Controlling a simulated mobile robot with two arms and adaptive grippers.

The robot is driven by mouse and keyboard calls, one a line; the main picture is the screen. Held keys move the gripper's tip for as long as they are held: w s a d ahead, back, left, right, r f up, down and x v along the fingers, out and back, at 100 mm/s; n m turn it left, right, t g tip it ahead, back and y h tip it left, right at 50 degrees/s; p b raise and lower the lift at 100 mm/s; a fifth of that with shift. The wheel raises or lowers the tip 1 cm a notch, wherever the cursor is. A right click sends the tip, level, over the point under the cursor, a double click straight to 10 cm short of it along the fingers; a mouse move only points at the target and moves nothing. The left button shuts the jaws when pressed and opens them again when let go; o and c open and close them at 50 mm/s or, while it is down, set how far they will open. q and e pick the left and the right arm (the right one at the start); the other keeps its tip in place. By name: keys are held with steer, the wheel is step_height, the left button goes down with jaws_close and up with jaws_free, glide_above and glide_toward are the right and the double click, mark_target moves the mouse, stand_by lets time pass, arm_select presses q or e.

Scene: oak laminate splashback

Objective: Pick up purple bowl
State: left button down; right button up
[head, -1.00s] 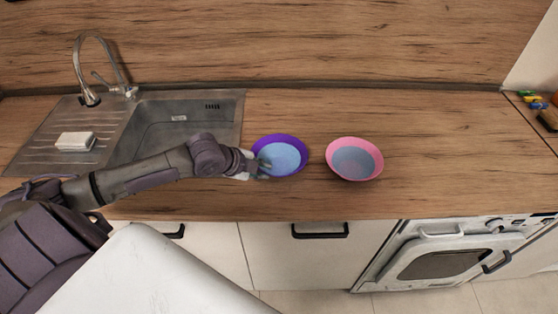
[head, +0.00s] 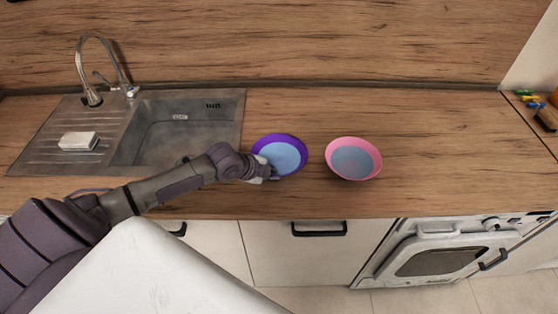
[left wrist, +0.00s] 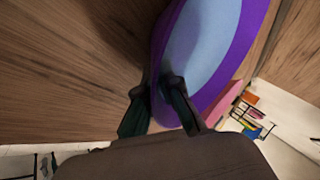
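The purple bowl (head: 280,155), with a light blue inside, stands upright on the wooden worktop right of the sink. My left gripper (head: 270,175) is at its near left rim, its fingertips small and partly hidden in the head view. In the left wrist view the two fingers of my left gripper (left wrist: 155,90) are apart. The purple bowl's rim (left wrist: 232,65) runs down between them, with one finger outside the wall and the other over the inside. I see no clear grip on it. My right gripper is not in view.
A pink bowl (head: 353,172) with a blue inside stands close to the right of the purple one. The steel sink (head: 175,130) with a tap and a white soap-like block (head: 78,141) is at left.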

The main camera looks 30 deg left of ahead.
arm_select(q)
steer(key=shift+r, duration=0.15)
stand_by(0.4)
steer(key=shift+w+r+b, duration=0.1)
steer(key=shift+r+b, duration=0.3)
steer(key=shift+r, duration=0.55)
steer(key=shift+r+b, duration=0.3)
steer(key=shift+r, duration=0.55)
steer(key=s+d+r+b, duration=0.2)
steer(key=s+d+r, duration=0.4)
steer(key=d, duration=0.3)
steer(key=shift+s+d+r, duration=0.15)
steer(key=shift+d+r, duration=0.15)
steer(key=shift+r, duration=0.3)
